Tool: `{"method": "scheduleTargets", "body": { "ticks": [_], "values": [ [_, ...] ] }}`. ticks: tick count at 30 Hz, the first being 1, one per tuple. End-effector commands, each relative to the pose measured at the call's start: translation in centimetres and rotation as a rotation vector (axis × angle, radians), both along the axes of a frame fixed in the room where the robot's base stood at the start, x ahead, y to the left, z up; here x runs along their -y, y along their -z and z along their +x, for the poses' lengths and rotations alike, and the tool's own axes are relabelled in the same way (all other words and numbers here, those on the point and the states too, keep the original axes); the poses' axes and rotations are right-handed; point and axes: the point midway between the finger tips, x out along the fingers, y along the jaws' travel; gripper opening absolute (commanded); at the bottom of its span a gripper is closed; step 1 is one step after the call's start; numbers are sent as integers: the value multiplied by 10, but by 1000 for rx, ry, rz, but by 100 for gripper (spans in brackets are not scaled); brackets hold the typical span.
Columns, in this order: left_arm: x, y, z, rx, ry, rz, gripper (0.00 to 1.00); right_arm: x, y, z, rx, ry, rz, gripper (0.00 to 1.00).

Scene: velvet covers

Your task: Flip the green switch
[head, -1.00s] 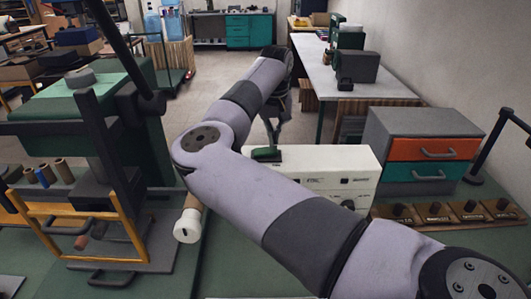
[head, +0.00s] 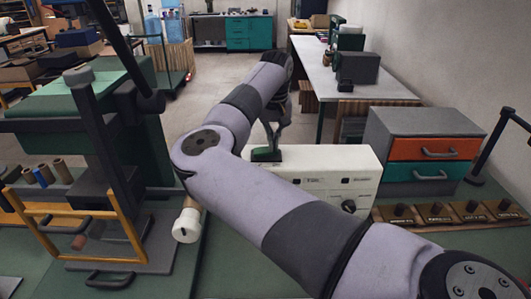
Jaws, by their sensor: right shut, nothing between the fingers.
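The green switch (head: 264,155) is on the top left of a white control box (head: 330,160), just past my right arm. My right gripper (head: 274,146) points down from the far end of that arm. Its fingers are shut and empty, with the tips right at the switch. I cannot tell whether they touch it. The fingers cover part of the switch, so its exact tilt is hard to read. My right forearm hides the lower left of the box. My left gripper is not in view.
A grey drawer unit (head: 386,126) with an orange and a teal drawer stands right of the box. A wooden strip with several dark knobs (head: 437,211) lies before it. A green machine with a yellow frame (head: 75,228) stands at left.

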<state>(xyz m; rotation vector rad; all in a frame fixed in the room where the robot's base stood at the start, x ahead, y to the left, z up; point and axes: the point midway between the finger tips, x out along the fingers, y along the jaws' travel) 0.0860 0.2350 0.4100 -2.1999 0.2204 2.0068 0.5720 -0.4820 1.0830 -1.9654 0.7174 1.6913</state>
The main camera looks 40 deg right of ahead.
Motion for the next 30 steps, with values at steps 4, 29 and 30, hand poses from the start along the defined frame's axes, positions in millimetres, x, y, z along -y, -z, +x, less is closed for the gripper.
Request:
{"method": "scheduleTargets", "body": {
  "ticks": [4,29,30],
  "values": [
    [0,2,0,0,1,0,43,0,3,0,0,0,0,0],
    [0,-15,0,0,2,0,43,0,-31,0,1,0,-1,0],
    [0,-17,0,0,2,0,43,0,-34,0,1,0,-1,0]
  ]
}}
